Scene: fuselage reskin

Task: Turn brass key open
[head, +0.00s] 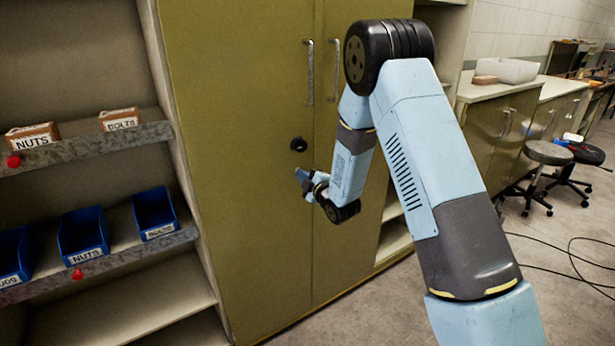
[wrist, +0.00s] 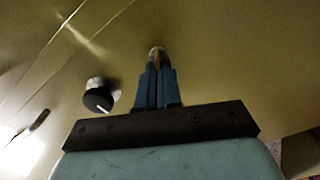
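The brass key (wrist: 157,57) shows in the wrist view as a narrow yellow piece in a round silvery lock on the olive cabinet door (head: 235,110). My gripper's blue fingers (wrist: 158,72) are close together, with the key between their tips. In the head view, my gripper (head: 300,178) is at the door, below a black round knob (head: 298,145); the key is hidden there. The knob (wrist: 98,97) has a white line and shows to the left of my fingers in the wrist view.
Two upright metal handles (head: 309,72) flank the seam between the cabinet doors. On the left, shelves hold blue bins (head: 83,235) and small boxes labelled nuts and bolts (head: 33,136). Stools (head: 548,153) and cables lie to the right. The floor before the cabinet is clear.

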